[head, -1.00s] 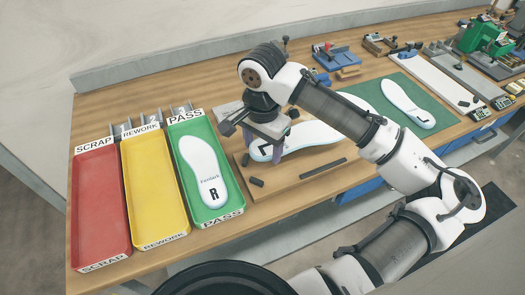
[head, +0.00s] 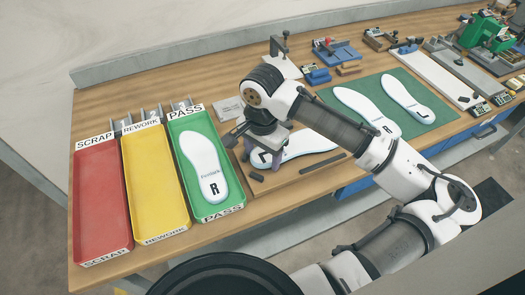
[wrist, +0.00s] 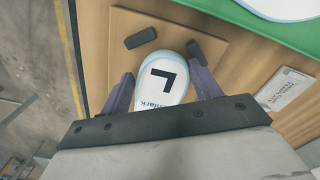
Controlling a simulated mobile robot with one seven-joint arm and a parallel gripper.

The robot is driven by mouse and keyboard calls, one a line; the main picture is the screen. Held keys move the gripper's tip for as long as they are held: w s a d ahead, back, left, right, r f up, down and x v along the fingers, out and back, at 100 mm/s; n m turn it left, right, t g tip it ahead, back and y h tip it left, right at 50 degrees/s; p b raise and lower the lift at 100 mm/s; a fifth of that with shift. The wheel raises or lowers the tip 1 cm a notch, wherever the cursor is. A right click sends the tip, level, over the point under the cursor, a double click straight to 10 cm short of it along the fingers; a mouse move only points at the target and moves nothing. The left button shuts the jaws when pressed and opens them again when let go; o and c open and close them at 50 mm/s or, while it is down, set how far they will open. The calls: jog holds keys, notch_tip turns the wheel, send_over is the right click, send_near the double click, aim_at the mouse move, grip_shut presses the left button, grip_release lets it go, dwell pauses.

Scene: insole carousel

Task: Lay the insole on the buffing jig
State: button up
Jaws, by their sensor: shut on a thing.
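My gripper (head: 264,157) is shut on the heel end of a white, blue-edged insole (head: 306,144) marked L. In the wrist view my gripper (wrist: 160,92) has one purple finger on each side of the insole (wrist: 165,88), with the L in plain sight. The insole is over a wooden board with dark stops (head: 286,173), which looks like the buffing jig. In the wrist view two dark blocks lie on the board (wrist: 180,25) beyond the heel. I cannot tell whether the insole touches the board. My arm hides part of the insole in the head view.
Red (head: 101,210), yellow (head: 152,190) and green (head: 230,200) trays stand at the left; the green one holds an insole marked R (head: 204,168). A green mat (head: 425,125) with two insoles lies at the right. A clamp stand (head: 283,62) stands behind my gripper.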

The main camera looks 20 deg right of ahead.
jog(key=o, duration=1)
jog(key=shift+r, duration=0.1)
notch_tip(320, 180, up, 13)
jog(key=shift+b, duration=0.35)
